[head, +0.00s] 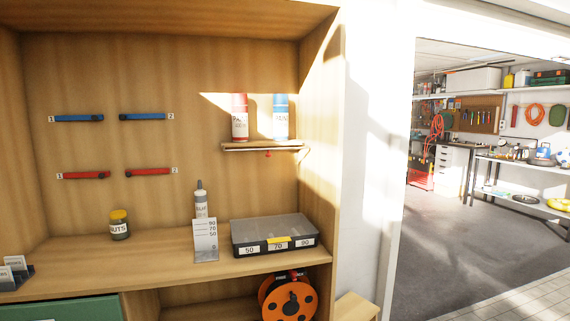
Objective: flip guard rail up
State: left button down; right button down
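A small wall shelf (250,144) is fixed to the back panel at the upper right of the workbench cabinet. A thin light guard rail (245,150) runs along its front edge, low, at or just below the shelf board. A small red knob (268,154) hangs under the middle of it. A red-and-white spray can (240,118) stands upright on the shelf's left part, and a blue-and-white can (281,118) on its right part. The rail does not cross in front of the cans. Neither of my grippers is in view.
Below the shelf, a grey glue bottle (201,204), a number card (205,240) and a lidded organiser box (275,235) stand on the worktop. A nuts jar (119,225) is further left. Blue (78,118) and red bars are on the back panel. The cabinet's side wall (318,130) is close right.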

aim_at(268, 154)
jog(key=k, duration=0.5)
jog(key=z, duration=0.55)
jog(key=i, duration=0.95)
jog(key=u, duration=0.25)
